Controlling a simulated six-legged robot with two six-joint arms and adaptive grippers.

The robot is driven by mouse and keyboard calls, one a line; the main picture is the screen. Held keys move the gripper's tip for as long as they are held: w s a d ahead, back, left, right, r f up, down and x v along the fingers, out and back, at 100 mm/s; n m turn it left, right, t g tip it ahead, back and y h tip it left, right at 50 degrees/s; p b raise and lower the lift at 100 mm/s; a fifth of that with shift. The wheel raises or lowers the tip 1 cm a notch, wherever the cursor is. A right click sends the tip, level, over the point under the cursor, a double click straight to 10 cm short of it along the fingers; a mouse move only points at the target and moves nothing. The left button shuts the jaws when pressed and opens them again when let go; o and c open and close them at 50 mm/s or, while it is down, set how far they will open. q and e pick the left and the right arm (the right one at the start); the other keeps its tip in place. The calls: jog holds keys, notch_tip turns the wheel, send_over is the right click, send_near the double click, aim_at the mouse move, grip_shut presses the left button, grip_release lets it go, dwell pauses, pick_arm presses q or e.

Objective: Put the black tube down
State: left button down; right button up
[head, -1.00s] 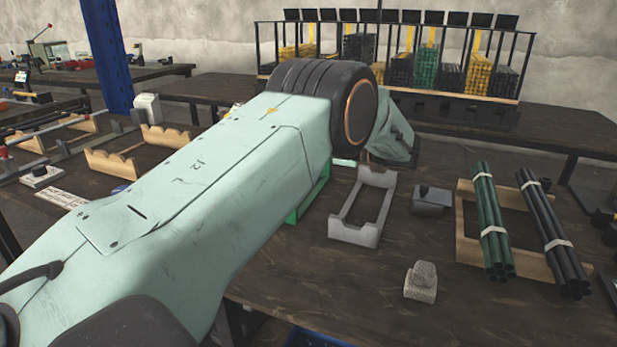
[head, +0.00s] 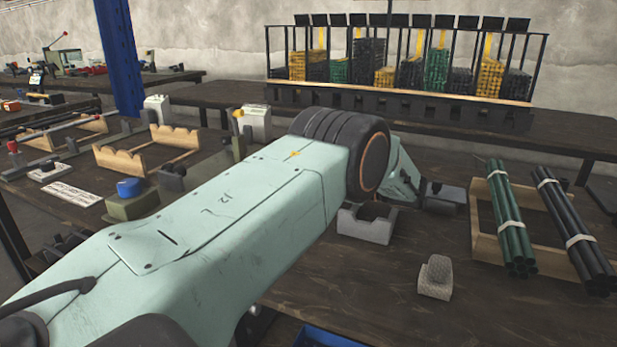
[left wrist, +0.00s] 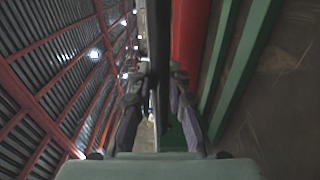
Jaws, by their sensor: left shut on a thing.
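My left arm crosses the head view from the left, and its own links hide the left gripper there. In the left wrist view the left gripper (left wrist: 155,82) is shut on a dark, narrow upright length, the black tube (left wrist: 158,45), between its fingers. The tube's ends are not clear. It is hidden in the head view. A grey cradle (head: 366,226) on the table is partly covered by my arm. My right gripper is in neither view.
A wooden rack (head: 487,242) at the right holds a green tube bundle (head: 510,215) and a black tube bundle (head: 572,225). A small grey block (head: 435,277) stands in front. A blue-buttoned box (head: 130,200) is at left. Red (left wrist: 188,40) and green (left wrist: 240,60) bars show beside the gripper.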

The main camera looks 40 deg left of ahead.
pick_arm(q)
jog(key=c, duration=1.3)
grip_release()
jog(key=shift+r, duration=0.1)
jog(key=v, duration=0.9)
jog(key=shift+d+p, duration=0.2)
jog(key=shift+p, duration=0.15)
jog(key=shift+b+v, duration=0.5)
jog(key=shift+v, duration=0.75)
